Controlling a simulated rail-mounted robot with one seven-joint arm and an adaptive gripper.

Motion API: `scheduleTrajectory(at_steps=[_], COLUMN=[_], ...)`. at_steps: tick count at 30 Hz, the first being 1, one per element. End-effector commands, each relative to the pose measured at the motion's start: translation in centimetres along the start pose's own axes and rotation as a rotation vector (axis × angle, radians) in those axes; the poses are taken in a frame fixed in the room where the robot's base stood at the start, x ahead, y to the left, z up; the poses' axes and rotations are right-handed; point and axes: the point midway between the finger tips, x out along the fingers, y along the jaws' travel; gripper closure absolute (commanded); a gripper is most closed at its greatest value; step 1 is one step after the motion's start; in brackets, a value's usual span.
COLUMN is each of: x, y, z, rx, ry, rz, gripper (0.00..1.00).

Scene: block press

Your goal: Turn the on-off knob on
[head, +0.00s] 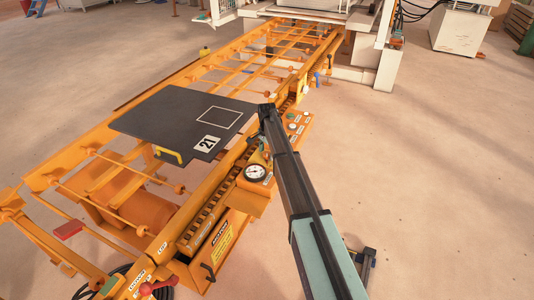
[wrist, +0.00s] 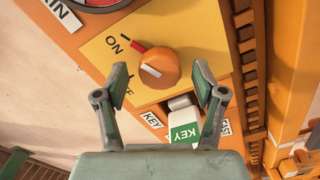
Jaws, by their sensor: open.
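The round orange on-off knob (wrist: 160,68) sits on a yellow plate (wrist: 195,25) in the wrist view. A white mark on its face points toward the left side. The ON label (wrist: 112,45) with a red mark is at its upper left. The OFF label is at its lower left, partly hidden by the left finger. My gripper (wrist: 163,86) is open and empty, its two fingers apart on either side of and below the knob in the picture. Whether they touch it I cannot tell. In the head view my arm hides the knob.
In the head view a gauge (head: 255,172) and a row of buttons (head: 295,125) line the orange frame's edge. A dark plate marked 21 (head: 165,115) lies on the frame.

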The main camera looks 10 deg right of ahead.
Motion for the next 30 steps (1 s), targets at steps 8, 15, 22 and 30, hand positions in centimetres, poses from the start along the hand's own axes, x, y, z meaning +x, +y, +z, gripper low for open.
scheduleTrajectory(at_steps=[8, 15, 22, 30], x=[-3.6, -8.2, -11.1, -11.8], y=[0.0, 0.0, 0.0, 0.0], z=[0.0, 0.0, 0.0, 0.0], rx=[0.000, 0.000, 0.000, 0.000], ry=[0.001, 0.001, 0.000, 0.000], rz=[-0.002, -0.001, 0.000, 0.001], gripper=[0.30, 0.30, 0.30, 0.30])
